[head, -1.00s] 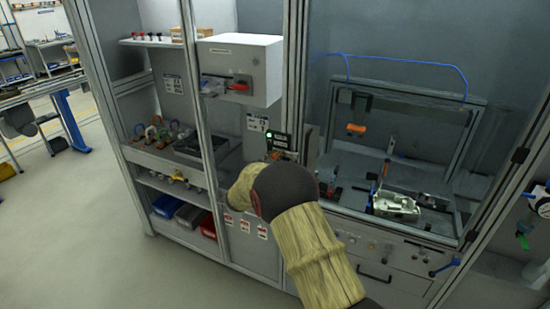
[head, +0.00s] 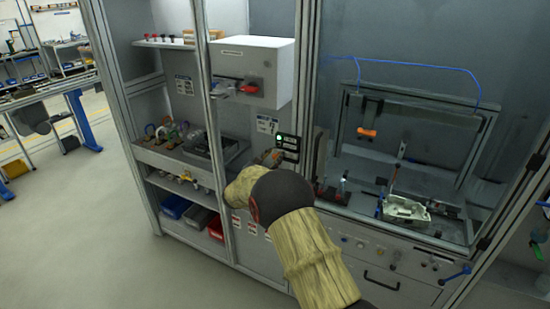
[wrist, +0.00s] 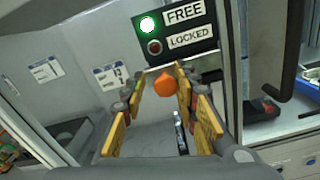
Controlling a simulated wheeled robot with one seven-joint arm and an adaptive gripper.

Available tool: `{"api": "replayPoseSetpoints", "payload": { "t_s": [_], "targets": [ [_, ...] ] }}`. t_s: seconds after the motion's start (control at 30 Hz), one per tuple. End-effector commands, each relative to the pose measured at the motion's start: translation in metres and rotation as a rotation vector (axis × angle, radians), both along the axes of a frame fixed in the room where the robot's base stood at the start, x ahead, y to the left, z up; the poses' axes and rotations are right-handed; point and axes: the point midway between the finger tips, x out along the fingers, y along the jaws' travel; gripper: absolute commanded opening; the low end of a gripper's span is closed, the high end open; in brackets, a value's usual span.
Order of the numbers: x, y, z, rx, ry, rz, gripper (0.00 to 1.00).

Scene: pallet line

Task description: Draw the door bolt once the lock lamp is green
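The lock lamp panel (wrist: 175,32) hangs above my gripper in the wrist view. Its lamp beside FREE (wrist: 147,25) glows green-white, and the lamp beside LOCKED (wrist: 154,47) is dark red and looks unlit. The panel also shows in the head view (head: 286,142). An orange knob (wrist: 165,85), apparently the door bolt's handle, sits below the panel. My gripper (wrist: 161,87) is open with its yellow fingers on either side of the knob. A gap shows on the left; contact on the right is unclear. The bolt's body is mostly hidden.
A metal frame post (wrist: 231,70) stands close to the right of my gripper. A white box with a red switch (head: 252,72) juts out above left. The glazed cell with a metal part (head: 405,210) lies right. Open floor is at left.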

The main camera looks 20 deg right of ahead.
Motion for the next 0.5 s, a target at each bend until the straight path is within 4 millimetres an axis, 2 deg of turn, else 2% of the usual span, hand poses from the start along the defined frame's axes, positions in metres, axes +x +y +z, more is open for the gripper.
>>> {"api": "replayPoseSetpoints", "payload": {
  "t_s": [0.13,0.5],
  "targets": [
    [-0.0005,-0.0004,-0.0009,0.0,0.002,-0.001,0.39],
    [-0.0037,0.0034,-0.0007,0.001,0.002,-0.002,0.39]
  ]
}}
